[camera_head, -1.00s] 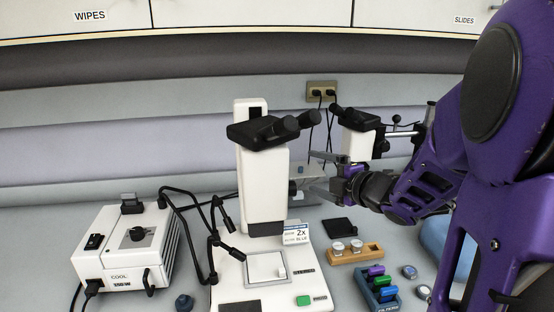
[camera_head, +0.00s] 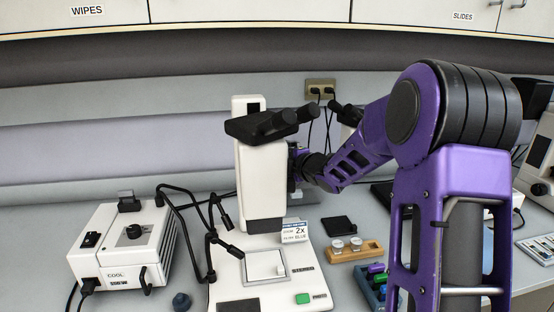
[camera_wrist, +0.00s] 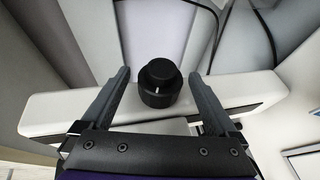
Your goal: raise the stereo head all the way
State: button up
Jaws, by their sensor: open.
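The stereo head (camera_head: 262,185) is a white upright body with black eyepieces (camera_head: 275,125), mounted above the microscope base (camera_head: 240,292). My gripper reaches its right side in the head view, where its fingers are mostly hidden. In the wrist view my gripper (camera_wrist: 159,76) is open, one finger on each side of a black round knob (camera_wrist: 160,84) with a white mark. The knob stands on a white part of the microscope. Gaps show between the knob and both fingers. The knob is not visible in the head view.
A light-source box (camera_head: 122,245) with black gooseneck guides (camera_head: 205,245) stands left of the microscope. A wooden holder (camera_head: 355,250) and a blue filter rack (camera_head: 372,290) lie to the right, the rack partly behind my arm. A wall outlet (camera_head: 320,90) is behind.

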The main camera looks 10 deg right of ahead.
jog(key=shift+w+a, duration=0.1)
jog(key=shift+w, duration=0.1)
jog(key=c, duration=1.4)
jog(key=shift+o, duration=0.2)
jog(key=shift+r+p, duration=0.15)
jog(key=shift+p, duration=0.4)
